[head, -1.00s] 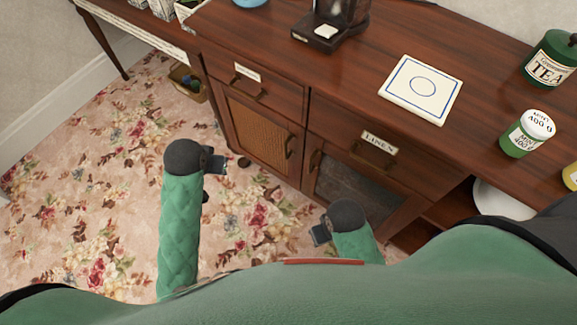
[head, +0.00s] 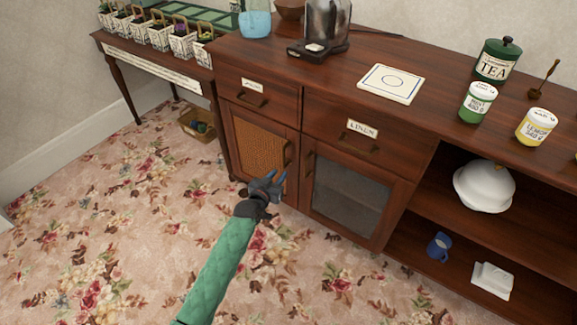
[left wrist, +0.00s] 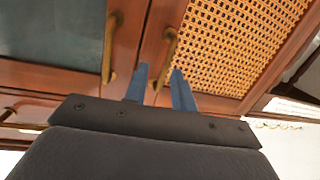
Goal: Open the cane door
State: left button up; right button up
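The cane door (head: 258,146) is a shut cabinet door with a woven cane panel in a dark wood frame, below the left drawer. Its brass handle (head: 287,153) stands upright on the door's right side. My left gripper (head: 269,182) is in front of the door's lower part, a little below and left of the handle in the head view. In the left wrist view, the open fingers (left wrist: 160,79) point at the cane door (left wrist: 240,40). The lower part of the handle (left wrist: 168,48) shows between the fingertips; contact cannot be told. My right gripper is out of view.
A glass-panelled door (head: 350,195) with its own handle (head: 309,167) is directly right of the cane door. Open shelves hold a white tureen (head: 484,187) and blue jug (head: 439,246). A basket (head: 198,124) lies on the floor left. The carpet in front is clear.

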aim_at(283, 156)
pick_arm(q)
jog(key=shift+w+d+r+t, duration=0.35)
jog(key=shift+w+d+r, duration=0.05)
jog(key=shift+w, duration=0.95)
jog(key=shift+w+d+r+t, duration=0.3)
jog(key=shift+w+d+r, duration=0.1)
jog(key=shift+w, duration=0.9)
jog(key=shift+w+d+r+t, duration=0.35)
jog(key=shift+w+r, duration=0.05)
jog(key=shift+w, duration=0.95)
grip_shut()
